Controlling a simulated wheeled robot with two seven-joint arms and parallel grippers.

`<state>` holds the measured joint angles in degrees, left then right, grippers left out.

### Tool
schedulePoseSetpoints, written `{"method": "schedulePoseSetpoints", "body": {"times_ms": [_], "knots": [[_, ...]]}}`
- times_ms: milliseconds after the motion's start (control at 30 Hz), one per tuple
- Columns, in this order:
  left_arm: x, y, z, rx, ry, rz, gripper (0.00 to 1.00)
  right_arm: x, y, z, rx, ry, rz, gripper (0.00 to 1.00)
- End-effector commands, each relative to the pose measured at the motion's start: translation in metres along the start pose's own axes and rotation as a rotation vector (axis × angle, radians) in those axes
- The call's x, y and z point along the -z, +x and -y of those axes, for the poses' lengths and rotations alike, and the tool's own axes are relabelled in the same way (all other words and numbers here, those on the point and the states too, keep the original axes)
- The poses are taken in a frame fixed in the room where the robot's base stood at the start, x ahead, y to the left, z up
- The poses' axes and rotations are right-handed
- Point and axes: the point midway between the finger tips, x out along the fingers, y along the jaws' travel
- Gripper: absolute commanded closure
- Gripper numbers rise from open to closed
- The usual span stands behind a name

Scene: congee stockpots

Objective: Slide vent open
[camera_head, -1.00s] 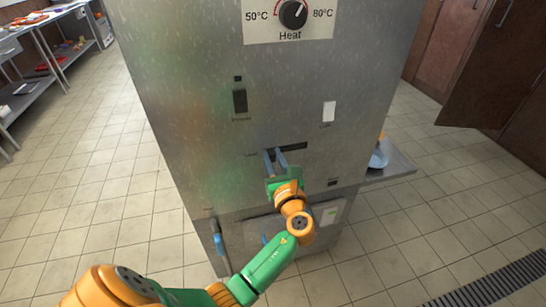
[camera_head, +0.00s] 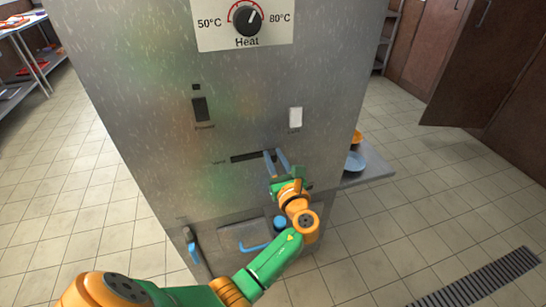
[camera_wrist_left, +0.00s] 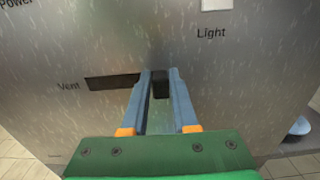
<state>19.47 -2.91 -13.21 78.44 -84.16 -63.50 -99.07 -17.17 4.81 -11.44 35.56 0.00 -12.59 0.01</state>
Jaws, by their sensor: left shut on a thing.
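The vent is a dark horizontal slot (camera_head: 245,157) in the metal front panel, beside a "Vent" label that reads clearly in the left wrist view. There the slot (camera_wrist_left: 110,82) lies bare to the left of my fingers. A small dark slider knob (camera_wrist_left: 160,86) stands between the two blue fingers at the right end of the slot. My left gripper (camera_head: 276,154) is shut on this knob; it also shows in the left wrist view (camera_wrist_left: 159,74). In the head view the fingers hide the knob. My right gripper is not in view.
Above the vent are a dark power switch (camera_head: 201,109), a white light switch (camera_head: 296,117) and the heat dial (camera_head: 247,20). Below, a blue lever (camera_head: 193,250) sticks out. At right, a side shelf (camera_head: 372,165) holds bowls. Tiled floor is clear around the cabinet.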

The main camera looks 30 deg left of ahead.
Motion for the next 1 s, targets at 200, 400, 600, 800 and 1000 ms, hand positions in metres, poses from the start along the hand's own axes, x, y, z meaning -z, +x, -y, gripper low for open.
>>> {"method": "schedulePoseSetpoints", "body": {"times_ms": [200, 400, 600, 800, 1000], "knots": [[-0.001, 0.000, 0.001, 0.004, -0.002, 0.001, 0.43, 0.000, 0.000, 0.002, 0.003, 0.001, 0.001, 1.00], [-0.001, 0.000, 0.001, 0.002, -0.001, 0.001, 0.43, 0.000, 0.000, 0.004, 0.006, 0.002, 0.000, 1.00], [0.001, -0.021, 0.002, 0.005, -0.002, -0.002, 0.43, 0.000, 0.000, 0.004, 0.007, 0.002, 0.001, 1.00], [0.001, -0.061, 0.003, 0.006, -0.001, -0.001, 0.43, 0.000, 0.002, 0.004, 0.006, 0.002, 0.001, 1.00], [0.000, -0.072, 0.003, 0.005, -0.001, 0.001, 0.43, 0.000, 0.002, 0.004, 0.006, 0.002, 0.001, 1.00]]}}
